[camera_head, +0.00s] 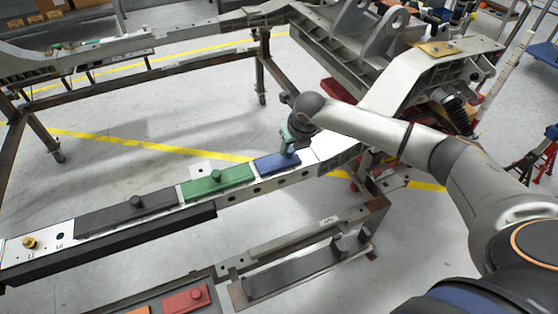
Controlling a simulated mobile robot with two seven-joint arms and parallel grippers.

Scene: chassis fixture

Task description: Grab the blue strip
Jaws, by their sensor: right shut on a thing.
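The blue strip (276,163) lies on the chassis rail, to the right of the green strip (218,182). My right gripper (289,146) comes in from the right and points down onto the right part of the blue strip. It is shut there, and its fingers hide the spot they hold. The strip appears to be resting on the rail; I cannot tell whether there is a gap under it. My left gripper is not in view.
A long dark strip (128,212) and a brass knob (30,242) are further left on the rail (75,240). A red strip (187,299) lies on a lower fixture in front. A large chassis frame (400,75) with brackets stands behind my right arm.

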